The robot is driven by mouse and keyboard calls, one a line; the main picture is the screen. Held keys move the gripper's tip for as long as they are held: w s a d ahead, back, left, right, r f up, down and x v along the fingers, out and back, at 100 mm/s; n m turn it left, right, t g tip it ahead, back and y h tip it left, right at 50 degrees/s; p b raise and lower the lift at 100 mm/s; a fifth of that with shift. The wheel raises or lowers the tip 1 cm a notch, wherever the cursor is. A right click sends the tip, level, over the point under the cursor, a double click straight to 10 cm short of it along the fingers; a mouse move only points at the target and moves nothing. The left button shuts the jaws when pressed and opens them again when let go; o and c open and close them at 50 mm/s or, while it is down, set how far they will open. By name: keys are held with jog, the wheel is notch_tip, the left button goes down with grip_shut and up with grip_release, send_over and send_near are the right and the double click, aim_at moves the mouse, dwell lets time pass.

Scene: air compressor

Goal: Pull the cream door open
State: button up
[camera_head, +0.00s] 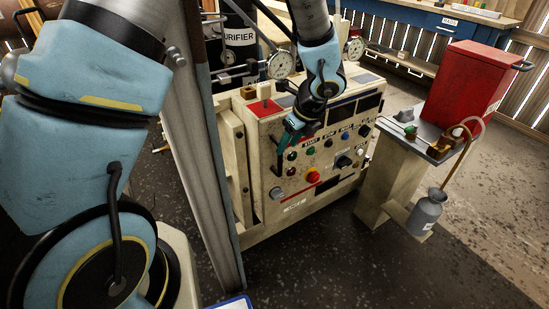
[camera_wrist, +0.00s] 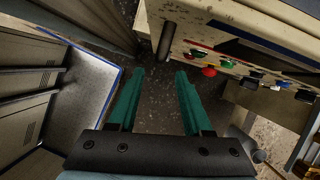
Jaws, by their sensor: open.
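The cream front panel (camera_head: 325,160) of the compressor cabinet carries several buttons and a red knob. I take this panel as the cream door; its outline is partly hidden by my arm.
A grey post (camera_head: 200,150) stands left of the cabinet. A stand on the right holds a red box (camera_head: 466,80), with a grey bottle (camera_head: 427,212) beside it. The dark floor (camera_head: 350,265) before the cabinet is clear.

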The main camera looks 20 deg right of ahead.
aim_at(280, 172)
jog(key=x, duration=0.8)
jog(key=shift+f, duration=0.25)
jog(key=shift+c, duration=0.4)
grip_shut()
dwell(0.6)
